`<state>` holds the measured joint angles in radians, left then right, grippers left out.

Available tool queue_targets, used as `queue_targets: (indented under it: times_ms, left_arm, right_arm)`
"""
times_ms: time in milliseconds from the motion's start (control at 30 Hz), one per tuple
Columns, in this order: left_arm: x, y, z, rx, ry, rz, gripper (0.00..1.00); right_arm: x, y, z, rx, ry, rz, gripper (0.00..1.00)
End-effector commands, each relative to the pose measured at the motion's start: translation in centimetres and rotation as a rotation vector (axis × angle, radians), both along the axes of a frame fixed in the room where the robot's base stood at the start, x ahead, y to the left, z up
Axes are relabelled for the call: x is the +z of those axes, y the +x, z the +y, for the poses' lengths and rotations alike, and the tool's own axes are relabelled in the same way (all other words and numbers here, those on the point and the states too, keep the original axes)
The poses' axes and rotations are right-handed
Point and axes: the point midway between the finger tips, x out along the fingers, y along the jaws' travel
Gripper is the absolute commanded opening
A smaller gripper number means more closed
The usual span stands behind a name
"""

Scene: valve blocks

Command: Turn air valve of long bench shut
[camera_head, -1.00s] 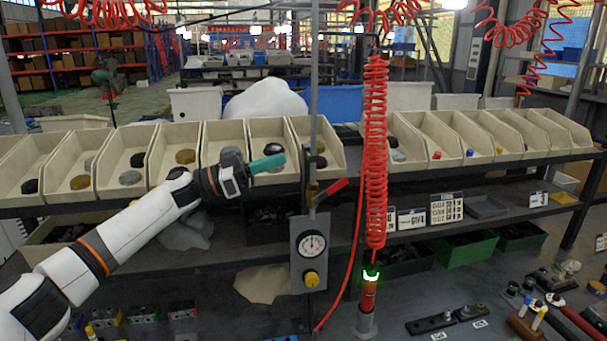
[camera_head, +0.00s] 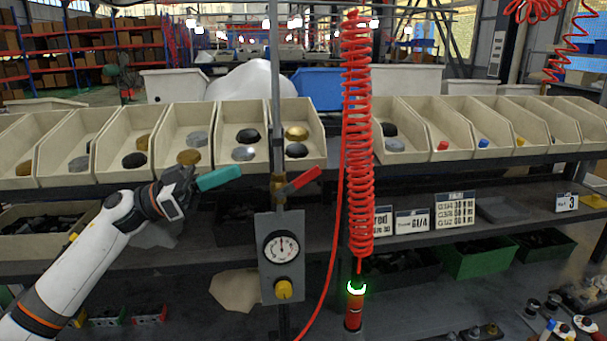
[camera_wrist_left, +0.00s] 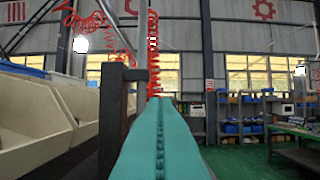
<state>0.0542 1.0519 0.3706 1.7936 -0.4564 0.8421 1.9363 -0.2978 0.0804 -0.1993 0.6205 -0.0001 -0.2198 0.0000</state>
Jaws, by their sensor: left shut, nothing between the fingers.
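The air valve's red lever (camera_head: 304,180) sits on the grey vertical pipe, tilted up to the right from its brass body (camera_head: 278,186). Below it is a grey panel (camera_head: 281,255) with a round gauge (camera_head: 281,247) and a yellow knob (camera_head: 283,289). My left gripper (camera_head: 222,178) has teal fingers, closed together and empty. It is left of the valve and clear of it, at about the lever's height. In the left wrist view the closed teal fingers (camera_wrist_left: 160,135) fill the lower middle; I cannot make out the lever there. My right gripper is not in view.
A red coiled hose (camera_head: 358,140) hangs just right of the lever, above a red tool (camera_head: 354,308). Beige bins (camera_head: 205,175) line the shelf behind my left gripper. Green bins (camera_head: 477,258) and sign cards (camera_head: 455,211) stand on the right.

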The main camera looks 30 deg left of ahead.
Motion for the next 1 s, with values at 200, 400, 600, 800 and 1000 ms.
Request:
queue_targets:
  times_ms: [200, 400, 600, 800, 1000]
  left_arm:
    - [1.5, 1.3, -1.8, -0.001, 0.001, -0.005, 0.00]
    - [3.1, 3.8, -5.1, -0.001, -0.003, -0.006, 0.00]
    - [3.1, 6.0, -7.9, -0.001, -0.005, 0.001, 0.00]
    - [0.7, 6.7, -8.8, 0.001, -0.004, 0.001, 0.00]
    - [-0.1, 6.9, -9.2, 0.001, 0.000, -0.001, 0.00]
  right_arm:
    - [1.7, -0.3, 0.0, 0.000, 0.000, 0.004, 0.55]
    - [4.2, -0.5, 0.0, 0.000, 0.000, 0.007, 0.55]
    - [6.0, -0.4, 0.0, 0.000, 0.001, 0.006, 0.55]
    - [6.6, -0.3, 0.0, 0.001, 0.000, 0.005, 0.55]
    - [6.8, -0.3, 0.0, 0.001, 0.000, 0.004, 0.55]
